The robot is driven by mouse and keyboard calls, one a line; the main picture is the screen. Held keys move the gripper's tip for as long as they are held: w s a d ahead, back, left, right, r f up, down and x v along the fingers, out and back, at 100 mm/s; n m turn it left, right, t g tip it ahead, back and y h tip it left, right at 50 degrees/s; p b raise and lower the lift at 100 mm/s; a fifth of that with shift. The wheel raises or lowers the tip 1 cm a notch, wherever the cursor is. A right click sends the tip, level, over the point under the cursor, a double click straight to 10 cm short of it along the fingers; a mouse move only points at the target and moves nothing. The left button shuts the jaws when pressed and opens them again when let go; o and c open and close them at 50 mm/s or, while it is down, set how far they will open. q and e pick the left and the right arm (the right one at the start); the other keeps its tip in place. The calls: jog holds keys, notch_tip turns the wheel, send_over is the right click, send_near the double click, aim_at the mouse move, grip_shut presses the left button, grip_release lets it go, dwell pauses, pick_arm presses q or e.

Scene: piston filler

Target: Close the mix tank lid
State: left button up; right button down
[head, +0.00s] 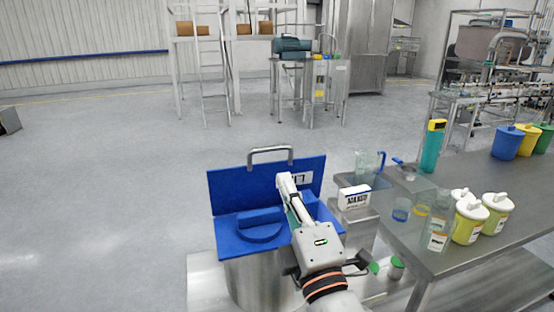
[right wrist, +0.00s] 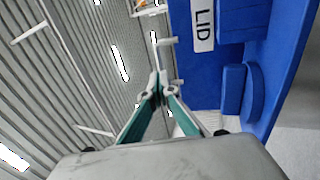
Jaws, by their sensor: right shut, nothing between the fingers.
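The mix tank (head: 258,278) is a steel vessel at the lower middle of the head view. Its blue lid (head: 232,188) stands raised, nearly upright, behind the flat blue top cover (head: 228,238). A grey bar handle (head: 270,149) sits on the lid's top edge. In the right wrist view the lid (right wrist: 203,70) with its "LID" label is at the right, and its handle shows just beyond my fingertips. My right gripper (head: 284,178) is shut and empty in front of the lid, partly covering the label; contact with lid or handle cannot be told. My left gripper is out of view.
A steel table (head: 445,255) at the right bears cream lidded jars (head: 497,213), clear vessels and a teal bottle (head: 433,146). A white box (head: 354,197) stands on a small stand right of the tank. Floor left of the tank is clear.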

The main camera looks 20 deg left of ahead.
aim_at(277, 162)
jog(key=x, duration=0.6)
jog(key=shift+w+a+p, duration=0.1)
jog(key=shift+w+p, duration=0.1)
jog(key=shift+p, duration=0.15)
jog(key=shift+w, duration=0.15)
